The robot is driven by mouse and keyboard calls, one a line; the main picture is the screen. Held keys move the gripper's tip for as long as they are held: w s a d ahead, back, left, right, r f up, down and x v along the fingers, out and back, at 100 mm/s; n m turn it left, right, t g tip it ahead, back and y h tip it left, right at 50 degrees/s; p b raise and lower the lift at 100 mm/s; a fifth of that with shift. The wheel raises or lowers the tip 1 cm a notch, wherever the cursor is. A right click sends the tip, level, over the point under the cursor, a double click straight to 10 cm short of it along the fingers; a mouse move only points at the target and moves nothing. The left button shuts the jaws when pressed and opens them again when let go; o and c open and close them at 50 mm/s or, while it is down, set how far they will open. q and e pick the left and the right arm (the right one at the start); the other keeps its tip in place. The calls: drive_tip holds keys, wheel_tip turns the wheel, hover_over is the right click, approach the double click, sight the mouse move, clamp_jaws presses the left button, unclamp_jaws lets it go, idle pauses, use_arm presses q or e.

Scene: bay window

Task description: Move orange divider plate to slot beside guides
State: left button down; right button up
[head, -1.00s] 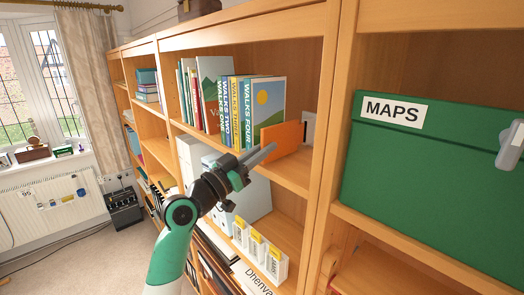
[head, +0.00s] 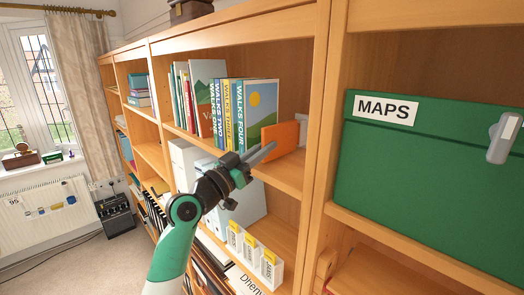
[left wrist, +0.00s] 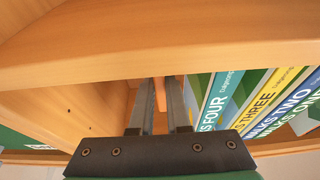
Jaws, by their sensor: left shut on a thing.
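The orange divider plate (head: 281,139) stands upright on the upper shelf, to the right of the row of guides (head: 238,115). The nearest guide is the blue WALKS FOUR book with a sun on its cover. My left gripper (head: 266,153) is shut on the plate's near edge. In the left wrist view the two grey fingers (left wrist: 160,105) flank a narrow strip of the orange plate (left wrist: 160,94), with the guide spines (left wrist: 250,95) to the right. The plate's lower edge is partly hidden by the gripper. My right gripper does not show.
A wooden upright (head: 317,130) stands right of the plate, and a pale panel (head: 302,128) is behind it. A green MAPS box (head: 425,180) fills the right bay. Labelled white holders (head: 255,252) sit on the shelf below.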

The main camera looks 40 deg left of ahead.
use_arm(q)
drive_tip(key=shift+w, duration=0.35)
drive_tip(key=c, duration=0.8)
unclamp_jaws()
drive_tip(key=d+b+v, duration=0.1)
drive_tip(key=b+v, duration=0.1)
drive_tip(key=v, duration=0.9)
drive_tip(key=shift+s+a, duration=0.25)
drive_tip(key=shift+a, duration=0.2)
